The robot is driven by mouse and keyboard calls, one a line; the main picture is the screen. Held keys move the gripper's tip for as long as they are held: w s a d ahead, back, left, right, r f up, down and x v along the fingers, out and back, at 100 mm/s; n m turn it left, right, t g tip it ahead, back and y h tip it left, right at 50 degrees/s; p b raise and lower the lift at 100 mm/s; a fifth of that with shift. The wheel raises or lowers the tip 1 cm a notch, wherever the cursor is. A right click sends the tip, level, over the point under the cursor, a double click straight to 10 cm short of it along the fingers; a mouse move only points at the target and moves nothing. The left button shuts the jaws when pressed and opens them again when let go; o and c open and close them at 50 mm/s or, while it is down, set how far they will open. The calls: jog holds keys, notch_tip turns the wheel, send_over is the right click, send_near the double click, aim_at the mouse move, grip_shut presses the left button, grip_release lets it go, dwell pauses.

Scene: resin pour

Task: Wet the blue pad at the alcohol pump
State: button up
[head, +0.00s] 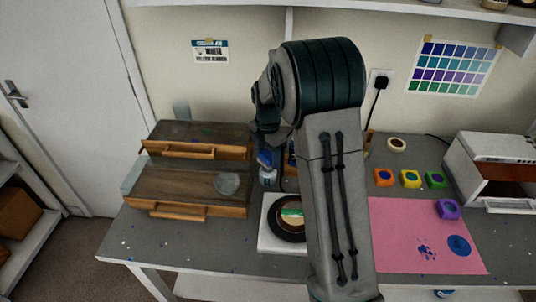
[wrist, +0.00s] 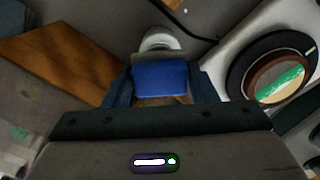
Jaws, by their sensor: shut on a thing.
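My gripper (wrist: 160,90) is shut on the blue pad (wrist: 161,77), which sits between its two dark fingers in the wrist view. In the head view the blue pad (head: 264,159) is a small patch below my wrist. The alcohol pump (head: 268,177) looks like a small bottle with a pale label, just under the pad. In the wrist view the pump's round white top (wrist: 160,39) shows just beyond the pad. I cannot tell whether pad and pump touch.
Wooden drawer boxes (head: 160,184) stand left of the pump. A white plate with a dark ring (head: 288,216) lies in front. To the right are a pink mat (head: 400,250), several coloured blocks (head: 410,179) and a white machine (head: 490,150). My arm hides the table's middle.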

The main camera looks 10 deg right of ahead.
aim_at(268, 154)
jog(key=shift+f+b, duration=0.75)
jog(key=shift+f, duration=0.2)
dwell(1.6)
jog(key=shift+r, duration=0.15)
jog(key=shift+r+p, duration=2.3)
jog(key=shift+r, duration=1.15)
